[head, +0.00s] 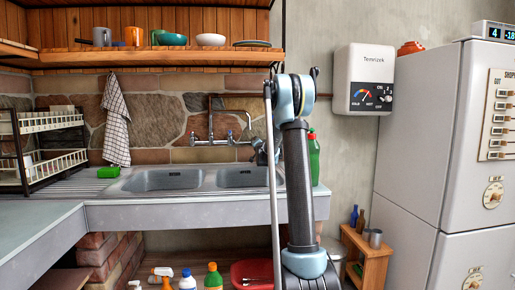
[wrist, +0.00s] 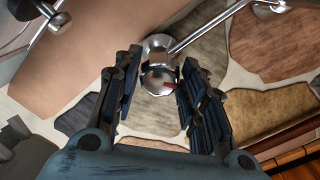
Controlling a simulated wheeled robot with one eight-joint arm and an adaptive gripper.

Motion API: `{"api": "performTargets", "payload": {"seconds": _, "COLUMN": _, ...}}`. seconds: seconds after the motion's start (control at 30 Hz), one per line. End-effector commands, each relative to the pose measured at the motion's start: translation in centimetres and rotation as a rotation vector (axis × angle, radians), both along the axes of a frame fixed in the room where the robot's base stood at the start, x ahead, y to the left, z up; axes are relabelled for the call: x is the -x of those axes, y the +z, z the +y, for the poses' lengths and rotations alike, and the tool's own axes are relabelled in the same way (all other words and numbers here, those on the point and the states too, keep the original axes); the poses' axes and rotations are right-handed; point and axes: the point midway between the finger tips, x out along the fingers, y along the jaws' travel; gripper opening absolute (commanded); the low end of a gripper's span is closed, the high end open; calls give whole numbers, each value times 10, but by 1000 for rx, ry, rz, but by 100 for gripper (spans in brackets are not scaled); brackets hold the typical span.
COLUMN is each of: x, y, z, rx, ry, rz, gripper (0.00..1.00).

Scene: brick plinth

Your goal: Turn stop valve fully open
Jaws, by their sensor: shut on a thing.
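The stop valve (wrist: 158,82) shows in the wrist view as a round metal knob with a red mark on its right side. It sits on a metal fitting with a thin pipe running up to the right. My gripper (wrist: 157,72) has one dark finger on each side of the knob and is shut on it. In the head view my gripper (head: 262,152) is at the wall above the right basin, partly behind my arm. The valve cannot be made out there, and how far it is turned cannot be told.
A wall tap (head: 212,139) with pipes is left of my gripper. Below is a double sink (head: 205,180). A green bottle (head: 314,160) stands close on the right. A white water heater (head: 364,79) hangs on the wall, and a fridge (head: 415,140) stands at the right.

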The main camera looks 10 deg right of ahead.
Motion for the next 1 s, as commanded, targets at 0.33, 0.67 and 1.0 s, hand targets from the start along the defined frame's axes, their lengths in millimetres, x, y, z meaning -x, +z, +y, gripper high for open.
{"api": "performTargets", "payload": {"seconds": 0.33, "x": 0, "y": -1, "z": 4, "rx": -325, "ry": 5, "rz": 3, "gripper": 14}}
{"api": "performTargets", "payload": {"seconds": 0.67, "x": 1, "y": -3, "z": 1, "rx": -566, "ry": 1, "rz": 4, "gripper": 14}}
{"api": "performTargets", "payload": {"seconds": 1.0, "x": 1, "y": -4, "z": -3, "rx": -686, "ry": -4, "rz": 3, "gripper": 14}}
